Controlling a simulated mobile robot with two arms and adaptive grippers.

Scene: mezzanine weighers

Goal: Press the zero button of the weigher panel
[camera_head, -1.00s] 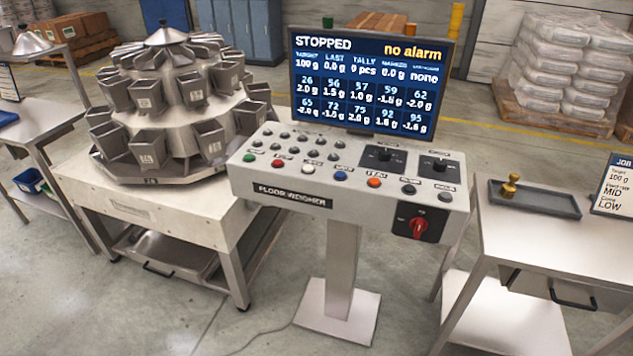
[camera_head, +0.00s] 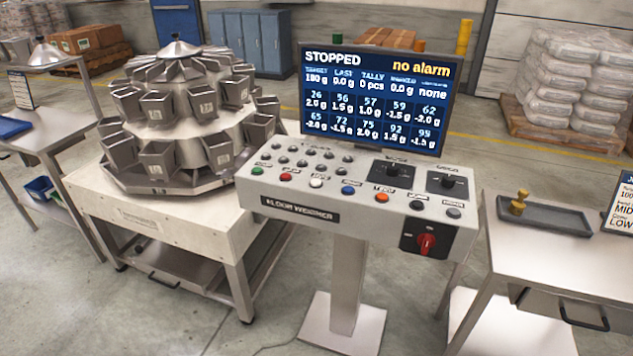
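The weigher panel (camera_head: 380,230) is a pale console on a post, labelled "FLOOR WEIGHER". Its front row holds coloured buttons: green (camera_head: 257,171), red (camera_head: 286,176), white (camera_head: 316,182), blue (camera_head: 348,189), orange (camera_head: 381,198) and two dark ones at the right. Several small grey buttons sit behind at the left. The button labels are too small to read, so I cannot tell which is zero. The screen (camera_head: 374,98) reads "STOPPED" and "no alarm". A red rotary switch (camera_head: 427,243) is on the front face. Neither gripper is in view.
The multihead weigher (camera_head: 180,120) stands on a table left of the panel. A steel table (camera_head: 540,262) at the right bears a grey tray (camera_head: 560,222) with a brass weight (camera_head: 520,202). Another side table (camera_head: 50,135) is at far left. Floor in front is clear.

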